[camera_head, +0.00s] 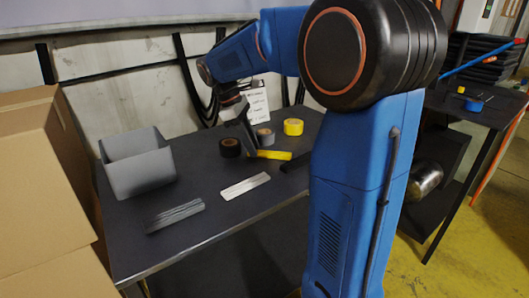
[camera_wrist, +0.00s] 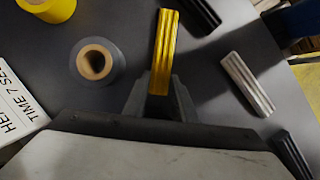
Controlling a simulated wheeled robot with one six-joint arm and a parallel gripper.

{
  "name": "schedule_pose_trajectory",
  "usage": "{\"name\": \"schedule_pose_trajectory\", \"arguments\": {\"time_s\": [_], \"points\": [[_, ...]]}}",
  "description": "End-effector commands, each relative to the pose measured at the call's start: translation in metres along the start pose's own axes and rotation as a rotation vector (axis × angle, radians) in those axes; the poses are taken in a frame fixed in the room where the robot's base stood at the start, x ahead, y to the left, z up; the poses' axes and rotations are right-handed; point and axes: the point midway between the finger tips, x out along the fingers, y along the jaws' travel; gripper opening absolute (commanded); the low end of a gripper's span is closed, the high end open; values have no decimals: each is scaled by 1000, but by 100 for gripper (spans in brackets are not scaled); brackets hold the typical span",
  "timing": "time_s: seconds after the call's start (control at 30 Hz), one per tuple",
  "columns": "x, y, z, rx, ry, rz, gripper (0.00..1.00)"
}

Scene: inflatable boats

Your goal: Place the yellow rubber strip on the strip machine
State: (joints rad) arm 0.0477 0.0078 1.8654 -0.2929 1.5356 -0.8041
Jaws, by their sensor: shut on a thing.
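The yellow rubber strip (camera_head: 275,155) is at the back of the dark table, in front of the tape rolls. In the wrist view the strip (camera_wrist: 165,45) is ribbed and points away from my gripper (camera_wrist: 159,88). My gripper, also in the head view (camera_head: 251,150), is shut on the near end of the strip. I cannot tell whether the strip touches the table or is just above it. I cannot make out a strip machine in either view.
On the table (camera_head: 190,182) are a white strip (camera_head: 245,186), a dark grey strip (camera_head: 175,215), a black strip (camera_head: 295,162), a grey bin (camera_head: 138,165), and black (camera_head: 230,147), grey (camera_head: 265,137) and yellow (camera_head: 293,127) tape rolls. Cardboard boxes (camera_head: 40,170) stand left. A second table is right.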

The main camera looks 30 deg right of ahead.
Motion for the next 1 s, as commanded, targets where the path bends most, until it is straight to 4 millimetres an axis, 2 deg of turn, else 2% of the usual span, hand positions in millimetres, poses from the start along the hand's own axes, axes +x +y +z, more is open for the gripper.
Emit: {"name": "schedule_pose_trajectory", "arguments": {"time_s": [0.23,0.5,0.7,1.0], "points": [[-16,0,6,1,1,2,0],[-61,0,25,1,2,2,0],[-85,0,35,0,1,1,0],[-93,0,39,0,0,0,0]]}}
